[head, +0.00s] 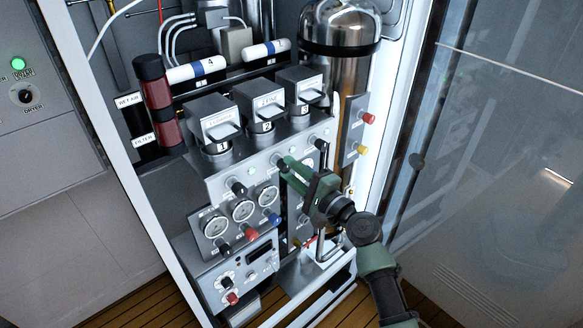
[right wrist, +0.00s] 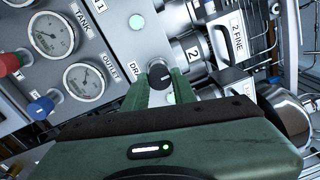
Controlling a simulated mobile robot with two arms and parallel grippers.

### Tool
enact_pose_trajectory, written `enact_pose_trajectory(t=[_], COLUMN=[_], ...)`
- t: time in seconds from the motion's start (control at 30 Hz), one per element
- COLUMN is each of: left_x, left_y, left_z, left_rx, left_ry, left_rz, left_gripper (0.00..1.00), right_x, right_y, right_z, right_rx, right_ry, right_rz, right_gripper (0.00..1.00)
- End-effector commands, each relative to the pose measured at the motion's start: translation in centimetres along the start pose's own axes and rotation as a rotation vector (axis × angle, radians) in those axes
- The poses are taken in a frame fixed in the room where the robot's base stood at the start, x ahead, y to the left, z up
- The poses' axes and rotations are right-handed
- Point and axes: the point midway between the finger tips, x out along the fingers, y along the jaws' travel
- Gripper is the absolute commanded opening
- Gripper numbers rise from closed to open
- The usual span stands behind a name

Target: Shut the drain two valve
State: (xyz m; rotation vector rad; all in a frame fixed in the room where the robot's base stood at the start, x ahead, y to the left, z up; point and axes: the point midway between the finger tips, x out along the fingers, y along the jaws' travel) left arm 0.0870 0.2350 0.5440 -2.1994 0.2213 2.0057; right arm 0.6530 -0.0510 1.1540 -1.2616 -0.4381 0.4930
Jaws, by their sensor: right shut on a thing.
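The black valve knob (right wrist: 160,75) shows at the fingertips in the right wrist view, on the grey panel (right wrist: 118,45). A label beginning "DRA" (right wrist: 135,75) stands beside it, its rest hidden by a finger. A "2" tag is close by, on the valve behind. My right gripper (right wrist: 161,82) has one green finger on each side of the knob and is shut on it. In the head view the right gripper (head: 283,162) reaches the panel front from the right, and its fingers mostly hide the knob there. My left gripper is out of view.
Another black knob (head: 238,188) sits left of the gripper, above several gauges (head: 242,210). Blue (head: 274,218) and red (head: 251,234) knobs are below. A steel tank (head: 340,70) stands behind, and the glass door (head: 490,150) is at the right.

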Motion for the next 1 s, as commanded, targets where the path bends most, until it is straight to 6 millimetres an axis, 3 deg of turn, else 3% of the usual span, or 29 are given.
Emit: enact_pose_trajectory(t=[0.53,0.57,0.6,0.63,1.0], left_x=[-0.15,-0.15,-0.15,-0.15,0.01], left_y=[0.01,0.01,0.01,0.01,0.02], left_z=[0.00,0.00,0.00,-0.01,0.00], left_rx=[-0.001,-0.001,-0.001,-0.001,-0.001], left_ry=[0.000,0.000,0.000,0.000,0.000], left_rz=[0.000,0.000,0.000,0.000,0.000], left_gripper=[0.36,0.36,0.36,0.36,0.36], right_x=[-0.03,-0.03,-0.03,-0.02,-0.44], right_y=[0.21,0.22,0.21,0.20,0.15], right_z=[-0.03,-0.03,-0.03,-0.03,-0.07], right_rx=[0.029,0.029,0.028,0.028,0.025], right_ry=[0.002,0.002,0.002,0.002,0.002], right_rz=[0.003,0.003,0.003,0.003,0.001], right_gripper=[0.00,0.32,0.43,0.48,0.48])
